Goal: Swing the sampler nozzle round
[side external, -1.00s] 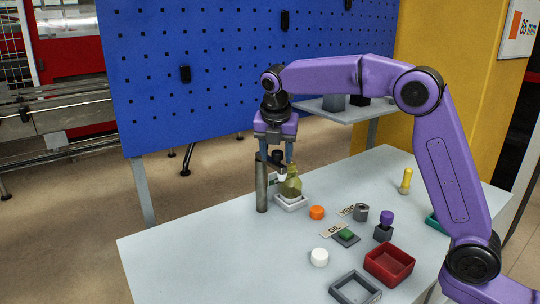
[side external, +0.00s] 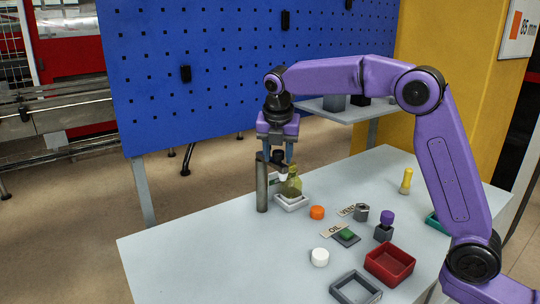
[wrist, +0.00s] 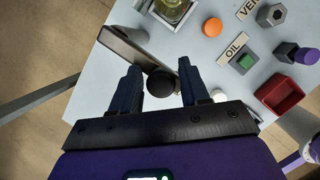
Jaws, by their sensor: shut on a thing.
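The sampler has a grey upright post (side external: 262,187) and a short arm with a black knob (side external: 278,156) on top and a pale nozzle tip below. My gripper (side external: 277,158) points down over it and is shut on the black knob. In the wrist view the knob (wrist: 163,84) sits between my fingers (wrist: 160,70), and the sampler's bar runs up and left from it. A bottle with yellow-green liquid (side external: 292,186) stands in a white tray (side external: 292,204) beside the post. The nozzle tip appears close to the bottle's mouth; exact alignment is unclear.
An orange cap (side external: 317,212), a green button (side external: 346,235) by the OIL label, a grey hex piece (side external: 361,213) by a second label, a white cap (side external: 320,257) and a red tray (side external: 390,263) lie to the right. The table's left front is clear.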

